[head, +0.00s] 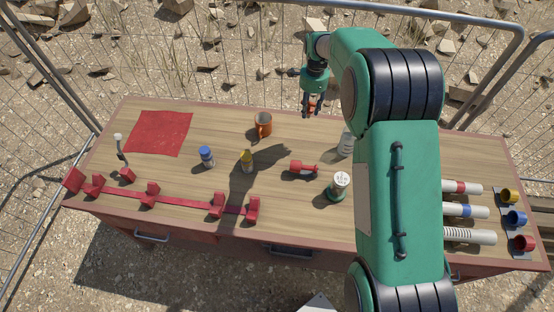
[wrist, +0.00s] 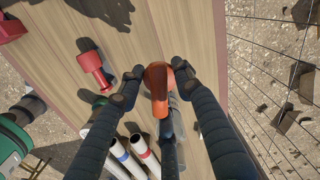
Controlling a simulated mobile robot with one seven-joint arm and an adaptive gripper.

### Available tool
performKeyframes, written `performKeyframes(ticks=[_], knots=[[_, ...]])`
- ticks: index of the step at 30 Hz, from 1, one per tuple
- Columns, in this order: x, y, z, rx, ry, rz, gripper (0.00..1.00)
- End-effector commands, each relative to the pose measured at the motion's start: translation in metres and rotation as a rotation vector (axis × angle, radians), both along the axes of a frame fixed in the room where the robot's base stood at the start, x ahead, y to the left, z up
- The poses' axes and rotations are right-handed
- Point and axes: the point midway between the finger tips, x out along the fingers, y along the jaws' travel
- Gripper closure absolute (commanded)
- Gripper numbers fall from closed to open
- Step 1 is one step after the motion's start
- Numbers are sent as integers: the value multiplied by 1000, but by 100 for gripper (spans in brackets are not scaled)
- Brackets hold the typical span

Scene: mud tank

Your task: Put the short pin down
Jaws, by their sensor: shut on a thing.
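My gripper (head: 312,104) hangs above the far edge of the table, right of the middle, in the head view. Its dark fingers are closed around a small orange-red piece, the short pin (wrist: 157,78). In the wrist view the pin's rounded orange end shows between the fingertips, and its lower part is hidden by the middle finger. The pin is held up clear of the tabletop (head: 215,125). A red piece with a narrower end (head: 303,168) lies on its side on the table, nearer than my gripper; it also shows in the wrist view (wrist: 95,68).
An orange mug (head: 263,123), blue-capped bottle (head: 206,156), yellow-topped bottle (head: 246,160) and green-based jar (head: 338,186) stand on the table. A red cloth (head: 160,132) lies left; a red rack (head: 178,202) runs along the front. Banded tubes (head: 465,211) lie right.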

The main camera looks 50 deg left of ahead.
Motion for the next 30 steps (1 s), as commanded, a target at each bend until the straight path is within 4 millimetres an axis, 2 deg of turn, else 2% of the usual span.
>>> performKeyframes(ticks=[14,30], knots=[[-80,-33,5,26,29,90,94],[-173,-95,4,50,55,186,94]])
